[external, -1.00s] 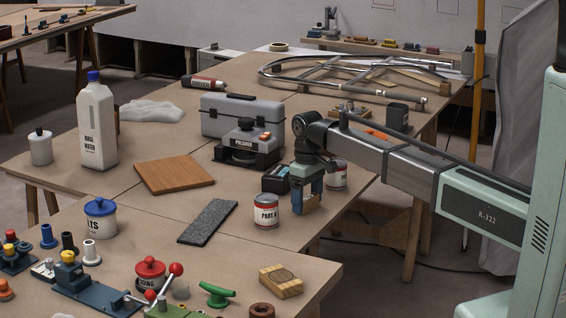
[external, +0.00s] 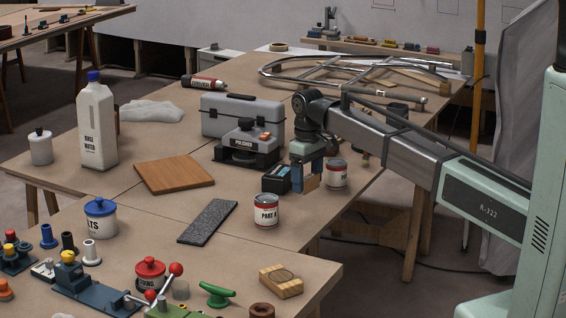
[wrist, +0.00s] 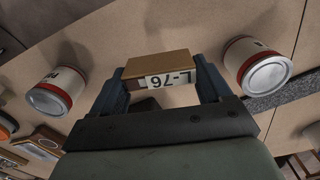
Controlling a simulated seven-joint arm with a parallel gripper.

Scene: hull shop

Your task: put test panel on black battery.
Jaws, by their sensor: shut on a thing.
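The test panel, a small tan block with a white label, is between the blue fingers of my gripper (external: 307,178). In the wrist view, the panel (wrist: 157,64) spans the gap between both fingertips, and its label reads L-76 upside down. The black battery (external: 275,180), a dark box with a blue-marked front, stands on the table just left of my gripper in the external view. The gripper hides part of its right side. The panel is held off the table, apart from the battery. In the wrist view I cannot surely pick out the battery.
A PART A can (external: 265,211) stands in front of the battery, and a second can (external: 337,174) right of my gripper. The polisher (external: 246,147) is behind left. A grey abrasive strip (external: 207,221) and a wooden board (external: 174,174) lie leftward, with bare table between.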

